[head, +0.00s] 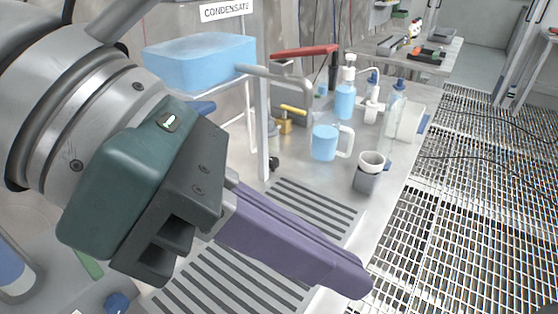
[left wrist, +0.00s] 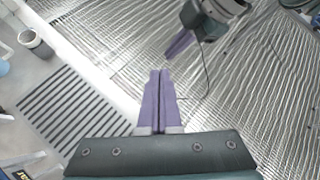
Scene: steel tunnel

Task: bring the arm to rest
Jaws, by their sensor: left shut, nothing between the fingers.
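My left gripper (head: 362,284) comes in large from the left of the head view, over the counter with the slotted drain grille (head: 255,272). Its purple fingers are together, with nothing between them, and point to the lower right near the counter's front edge. In the left wrist view the closed fingers (left wrist: 160,74) point up the picture, past the counter edge and over the grating floor. My right gripper (left wrist: 180,46) shows small near the top of that view, over the floor grating; whether its purple fingers are apart is too small to tell.
A blue tank (head: 200,62) sits at the back left. The metal floor grating (head: 470,220) at right is open, with a cable across it.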

